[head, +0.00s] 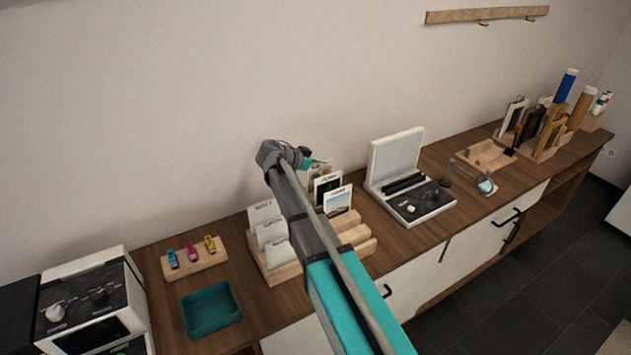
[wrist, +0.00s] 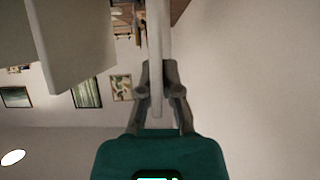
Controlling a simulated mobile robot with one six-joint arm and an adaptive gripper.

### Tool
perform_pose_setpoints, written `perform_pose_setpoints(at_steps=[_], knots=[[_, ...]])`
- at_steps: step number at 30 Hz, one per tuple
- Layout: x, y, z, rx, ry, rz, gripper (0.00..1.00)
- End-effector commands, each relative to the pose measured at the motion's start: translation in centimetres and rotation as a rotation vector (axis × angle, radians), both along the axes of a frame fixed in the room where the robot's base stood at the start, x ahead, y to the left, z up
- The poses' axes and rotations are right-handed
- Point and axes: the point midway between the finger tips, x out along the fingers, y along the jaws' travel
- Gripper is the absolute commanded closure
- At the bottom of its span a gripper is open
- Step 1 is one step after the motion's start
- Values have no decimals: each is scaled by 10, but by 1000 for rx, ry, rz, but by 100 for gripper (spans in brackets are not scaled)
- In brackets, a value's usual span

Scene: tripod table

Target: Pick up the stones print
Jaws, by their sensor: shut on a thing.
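My gripper (head: 306,161) is above the back of the wooden rack (head: 285,272), at the top of the rearmost print (head: 319,169). In the wrist view, my gripper (wrist: 157,100) is shut on a thin pale card, the print (wrist: 157,45), seen edge-on between the fingers. Its picture is mostly hidden, so I cannot read which print it is. In front of it, a dark green print (head: 327,188) and a print with a coloured landscape (head: 338,201) stand upright in the rack. I cannot tell whether the held print is clear of its slot.
White labelled cards (head: 265,212) fill the rack's left side. A peg holder with coloured clips (head: 192,256) and a teal tray (head: 210,309) lie left. An open white case (head: 411,195) stands close on the right. The wall is behind.

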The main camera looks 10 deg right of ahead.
Motion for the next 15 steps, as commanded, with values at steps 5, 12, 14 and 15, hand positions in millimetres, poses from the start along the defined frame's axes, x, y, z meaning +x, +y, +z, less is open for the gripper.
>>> perform_pose_setpoints(at_steps=[5,12,14,15], knots=[[0,0,0,0,0,0,100],[0,0,6,0,0,0,100],[0,0,9,0,0,0,100],[0,0,11,0,0,0,100]])
